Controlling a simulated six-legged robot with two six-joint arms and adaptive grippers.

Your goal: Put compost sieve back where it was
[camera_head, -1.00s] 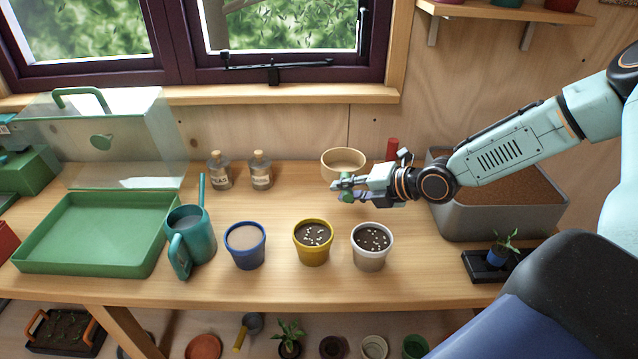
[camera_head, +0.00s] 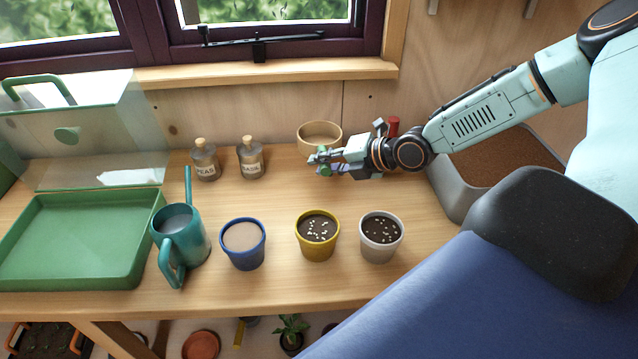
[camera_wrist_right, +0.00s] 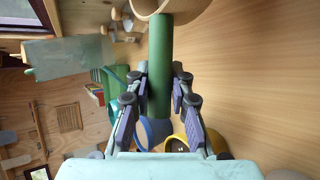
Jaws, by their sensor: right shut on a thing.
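The compost sieve (camera_head: 319,135) has a round, pale wooden rim and a green handle (camera_wrist_right: 159,65). It is near the back of the bench, right of two corked bottles. My right gripper (camera_head: 322,165) is shut on the handle, which lies between its fingers in the right wrist view (camera_wrist_right: 160,95). The rim shows partly at the top of that view. I cannot tell whether the sieve touches the bench. My left gripper is not in view.
The bottles (camera_head: 250,160) stand left of the sieve. In front are a blue pot (camera_head: 242,258), a yellow pot (camera_head: 317,250) and a white pot (camera_head: 381,250). A teal watering can (camera_head: 188,245) and green tray (camera_head: 70,280) are left. A soil bin (camera_head: 455,190) stands right.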

